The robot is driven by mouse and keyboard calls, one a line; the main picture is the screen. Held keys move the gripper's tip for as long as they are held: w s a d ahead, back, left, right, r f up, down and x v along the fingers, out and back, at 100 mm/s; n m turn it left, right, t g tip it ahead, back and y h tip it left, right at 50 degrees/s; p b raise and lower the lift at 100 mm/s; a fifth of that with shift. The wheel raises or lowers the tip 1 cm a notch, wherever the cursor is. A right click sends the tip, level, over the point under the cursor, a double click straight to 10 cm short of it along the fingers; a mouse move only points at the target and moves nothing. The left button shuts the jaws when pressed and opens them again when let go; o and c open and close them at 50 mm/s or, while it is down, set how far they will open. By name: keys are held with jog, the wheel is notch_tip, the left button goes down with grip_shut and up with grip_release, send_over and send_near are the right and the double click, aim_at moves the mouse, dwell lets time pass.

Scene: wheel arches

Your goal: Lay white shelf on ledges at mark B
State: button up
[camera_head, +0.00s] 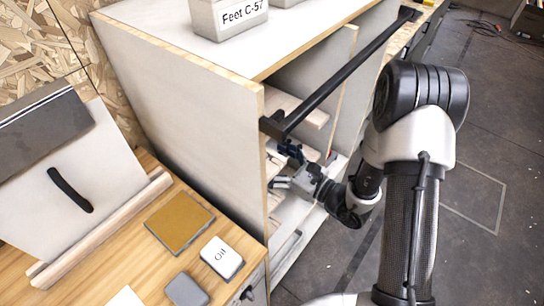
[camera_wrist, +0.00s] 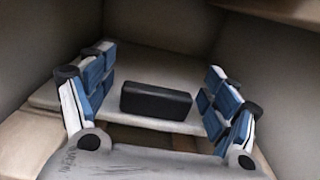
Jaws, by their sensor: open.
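In the wrist view, a pale flat panel that looks like the white shelf (camera_wrist: 185,72) lies inside the cabinet, with a black block-like grip (camera_wrist: 156,101) on it. My gripper (camera_wrist: 158,110) is open, its blue-padded fingers on either side of the black grip with gaps to both. In the head view, my gripper (camera_head: 288,165) reaches into the open front of the white cabinet (camera_head: 185,100). A pale wooden ledge (camera_head: 305,112) shows inside above it. I cannot tell whether the panel rests fully on ledges. Mark B is not legible in either view.
A black bar (camera_head: 340,75) runs along the cabinet's front, above my gripper. On the left bench, a white panel with a black handle (camera_head: 75,190) and a grey panel (camera_head: 40,125) lean by a wooden rail. A brown pad (camera_head: 180,222) lies nearby. Open floor (camera_head: 485,150) is right.

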jog(key=v, duration=1.2)
